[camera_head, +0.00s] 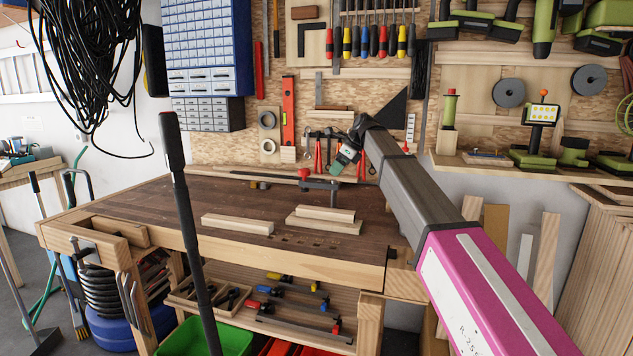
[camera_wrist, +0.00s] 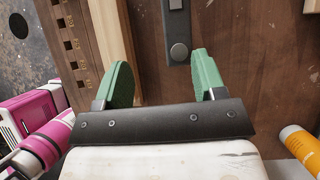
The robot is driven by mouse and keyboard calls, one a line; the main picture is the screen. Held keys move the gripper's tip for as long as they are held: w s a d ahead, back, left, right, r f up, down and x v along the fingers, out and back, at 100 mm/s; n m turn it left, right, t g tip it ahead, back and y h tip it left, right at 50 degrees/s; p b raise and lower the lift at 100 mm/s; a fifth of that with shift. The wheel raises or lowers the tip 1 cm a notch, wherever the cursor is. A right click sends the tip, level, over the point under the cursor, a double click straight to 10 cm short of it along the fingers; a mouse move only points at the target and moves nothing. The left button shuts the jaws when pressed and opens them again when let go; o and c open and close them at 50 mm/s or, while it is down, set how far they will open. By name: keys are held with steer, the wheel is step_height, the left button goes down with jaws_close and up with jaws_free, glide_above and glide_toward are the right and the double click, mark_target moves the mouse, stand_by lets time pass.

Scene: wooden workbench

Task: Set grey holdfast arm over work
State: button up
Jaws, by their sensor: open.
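The grey holdfast arm (camera_head: 320,185) is at the back of the bench top, beside a red knob (camera_head: 304,174). In the wrist view a grey bar with a round end (camera_wrist: 177,30), which looks like this arm, reaches in from the top edge. My gripper (camera_head: 343,160) is above the back of the bench. Its green fingers (camera_wrist: 165,78) are apart, with bare wood between them and the grey bar just beyond. The work appears to be pale wooden blocks: one stacked on another (camera_head: 325,213) and one alone (camera_head: 237,223). A pale strip (camera_wrist: 112,35) lies left of the bar.
The wooden bench (camera_head: 160,205) has clear top at the left. A row of square holes (camera_head: 300,240) runs near its front edge. Tools hang on the back wall board (camera_head: 340,70). A black upright pole (camera_head: 186,220) crosses the view in front. An orange cylinder (camera_wrist: 298,145) shows at right.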

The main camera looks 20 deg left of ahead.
steer(key=h, duration=0.2)
glide_toward(316, 182)
steer(key=shift+t, duration=0.4)
steer(key=x, duration=0.9)
steer(key=shift+s+a+f, duration=0.1)
steer(key=shift+a, duration=0.15)
jaws_close()
